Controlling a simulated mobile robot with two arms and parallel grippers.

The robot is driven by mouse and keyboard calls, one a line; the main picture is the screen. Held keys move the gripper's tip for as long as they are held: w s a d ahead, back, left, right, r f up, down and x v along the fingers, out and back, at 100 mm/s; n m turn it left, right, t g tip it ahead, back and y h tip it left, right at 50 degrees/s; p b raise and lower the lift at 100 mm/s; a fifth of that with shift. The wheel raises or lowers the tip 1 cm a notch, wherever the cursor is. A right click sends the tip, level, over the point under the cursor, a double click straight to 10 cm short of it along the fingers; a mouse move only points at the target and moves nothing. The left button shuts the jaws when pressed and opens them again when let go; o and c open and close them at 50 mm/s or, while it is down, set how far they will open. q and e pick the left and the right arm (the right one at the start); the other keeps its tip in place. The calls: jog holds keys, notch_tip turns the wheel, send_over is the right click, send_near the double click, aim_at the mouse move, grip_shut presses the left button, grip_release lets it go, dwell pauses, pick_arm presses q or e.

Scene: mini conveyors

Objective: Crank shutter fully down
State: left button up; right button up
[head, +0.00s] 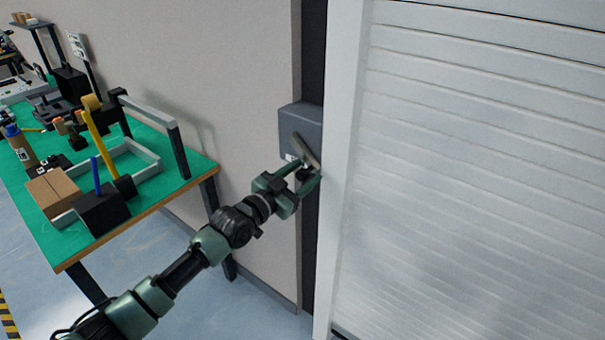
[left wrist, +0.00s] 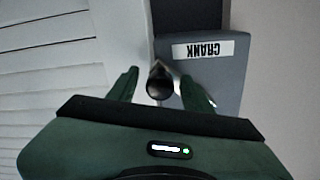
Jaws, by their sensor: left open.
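A white slatted shutter (head: 480,170) fills the right of the head view; its slats also show at the left of the left wrist view (left wrist: 45,70). A grey crank box (head: 298,125) is mounted beside the shutter frame; in the left wrist view the box (left wrist: 205,75) bears an upside-down "CRANK" label. A crank handle (head: 306,150) with a dark round knob (left wrist: 159,86) sticks out from the box. My left gripper (head: 306,174) is open, with its fingers either side of the knob in the left wrist view. I cannot tell whether they touch it. My right gripper is not in view.
A green-topped workbench (head: 200,172) with a grey frame, cardboard box (head: 53,191), black holders and tools stands left along the wall. The white shutter frame (head: 343,150) is close to my left gripper. Blue floor shows below the bench.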

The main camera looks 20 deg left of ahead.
pick_arm(q)
grip_shut()
dwell(1.4)
